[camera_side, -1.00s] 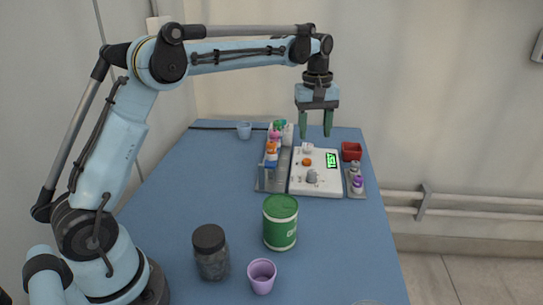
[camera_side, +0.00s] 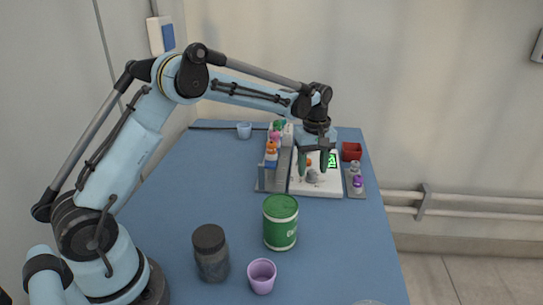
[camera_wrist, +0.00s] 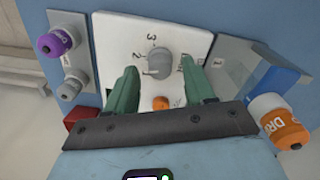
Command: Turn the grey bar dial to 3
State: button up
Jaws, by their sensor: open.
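The grey bar dial (camera_wrist: 159,61) sits on a white panel (camera_wrist: 112,26); in the side view the dial (camera_side: 312,176) is near the panel's front. Printed numbers 3, 2 and 1 run down the dial's left side in the wrist view. I cannot tell for sure which number its bar points at. My gripper (camera_wrist: 159,66) is open, pointing down, with one green finger on either side of the dial in the wrist view. In the side view my gripper (camera_side: 312,171) is just above the panel. Whether the fingers touch the dial is unclear.
A red box (camera_side: 351,151) and green tin (camera_side: 280,222) stand nearby.

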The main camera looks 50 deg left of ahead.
jog(key=shift+f, duration=0.5)
grip_shut()
jog(key=shift+m, duration=0.4)
jog(key=m, duration=0.6)
jog(key=shift+m, duration=0.3)
jog(key=m, duration=0.6)
jog(key=shift+m, duration=0.3)
